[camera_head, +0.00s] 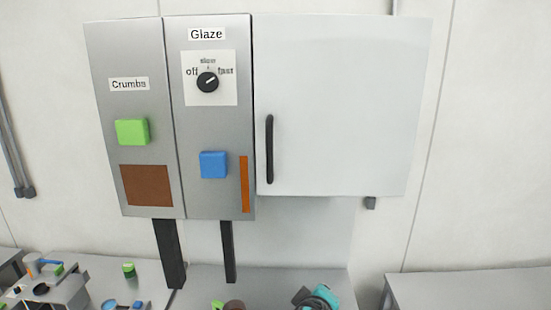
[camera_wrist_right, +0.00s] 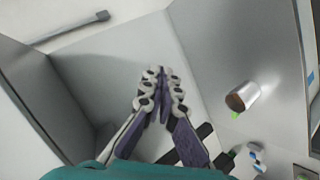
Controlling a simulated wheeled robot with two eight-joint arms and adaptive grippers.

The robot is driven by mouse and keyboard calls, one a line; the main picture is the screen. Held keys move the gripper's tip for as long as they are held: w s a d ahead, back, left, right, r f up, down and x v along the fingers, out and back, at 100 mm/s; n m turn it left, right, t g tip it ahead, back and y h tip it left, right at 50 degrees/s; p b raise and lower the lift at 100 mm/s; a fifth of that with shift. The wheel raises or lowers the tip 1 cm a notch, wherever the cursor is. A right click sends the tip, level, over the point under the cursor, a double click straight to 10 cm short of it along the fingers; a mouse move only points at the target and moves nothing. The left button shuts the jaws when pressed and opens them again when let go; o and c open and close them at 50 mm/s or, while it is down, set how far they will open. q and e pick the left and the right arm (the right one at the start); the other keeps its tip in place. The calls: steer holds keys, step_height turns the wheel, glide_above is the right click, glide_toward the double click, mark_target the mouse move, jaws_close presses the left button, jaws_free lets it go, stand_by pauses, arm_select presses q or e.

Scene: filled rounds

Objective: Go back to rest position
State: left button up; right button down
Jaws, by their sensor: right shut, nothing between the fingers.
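My right gripper (camera_wrist_right: 160,78) shows in the right wrist view with its purple and white fingers together and nothing between them. In the head view, a teal and dark part of it (camera_head: 318,297) shows at the bottom edge, right of centre, below the white cabinet door. It is apart from the panel and the door. My left gripper is not in view.
A grey wall unit carries a "Crumbs" panel (camera_head: 130,100), a "Glaze" panel (camera_head: 208,125) with knob, and a closed white door (camera_head: 345,100). Dark chutes hang below. A metal cup with brown inside (camera_wrist_right: 243,97) stands near the gripper. A grey table (camera_head: 470,290) at right looks bare.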

arm_select(q)
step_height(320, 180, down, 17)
steer(key=b, duration=1.5)
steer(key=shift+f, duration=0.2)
arm_select(e)
steer(key=s+d+f+m+g+y, duration=0.1)
steer(key=s+f, duration=0.4)
steer(key=f, duration=0.5)
steer(key=s+d+f+m+g+y, duration=0.1)
steer(key=s+d+f+m, duration=0.2)
steer(key=f, duration=0.6)
steer(key=s+d+f+m+g+y, duration=0.1)
steer(key=s+d+f+m, duration=0.2)
steer(key=s+f, duration=0.4)
step_height(320, 180, down, 4)
steer(key=shift+r+m+g+y, duration=0.15)
steer(key=shift+m+g+y, duration=0.15)
steer(key=shift+m, duration=0.5)
steer(key=shift+s, duration=0.1)
